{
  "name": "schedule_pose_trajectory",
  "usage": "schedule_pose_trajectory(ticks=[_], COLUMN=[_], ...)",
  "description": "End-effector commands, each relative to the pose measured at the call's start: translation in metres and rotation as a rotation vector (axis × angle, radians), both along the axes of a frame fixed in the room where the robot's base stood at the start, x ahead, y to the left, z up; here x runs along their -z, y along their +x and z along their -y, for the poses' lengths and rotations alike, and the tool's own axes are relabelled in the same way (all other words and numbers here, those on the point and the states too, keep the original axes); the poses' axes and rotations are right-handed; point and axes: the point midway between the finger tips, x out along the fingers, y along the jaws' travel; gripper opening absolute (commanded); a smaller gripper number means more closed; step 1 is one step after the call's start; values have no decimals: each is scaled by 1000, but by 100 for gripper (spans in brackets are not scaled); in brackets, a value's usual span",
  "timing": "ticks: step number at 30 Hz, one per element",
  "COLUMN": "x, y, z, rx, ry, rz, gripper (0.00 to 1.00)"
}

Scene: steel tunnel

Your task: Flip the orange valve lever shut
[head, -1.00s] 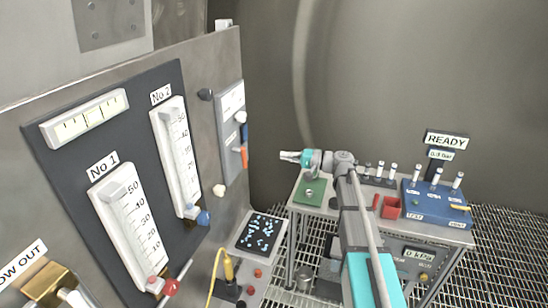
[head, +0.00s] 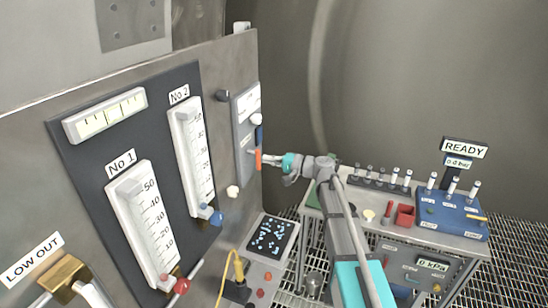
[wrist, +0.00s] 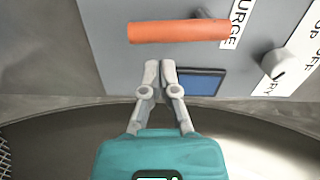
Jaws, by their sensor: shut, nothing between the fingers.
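The orange valve lever (head: 258,159) is on the grey side panel (head: 245,104), near its lower edge. In the wrist view the lever (wrist: 180,31) lies crosswise, just beyond my fingertips, with part of a label reading "URGE" by its right end. My gripper (head: 266,161) is beside the lever in the head view. In the wrist view my gripper (wrist: 159,66) has its fingertips together and empty, slightly short of the lever. I cannot tell whether they touch it.
Flow gauges No 1 (head: 143,223) and No 2 (head: 192,150) stand left. A bench with a blue box (head: 452,213) is at right.

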Motion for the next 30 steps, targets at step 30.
schedule_pose_trajectory(ticks=[30], x=[4], y=[-20], z=[-10], rx=[-2], ry=[0], rz=[1], gripper=[0])
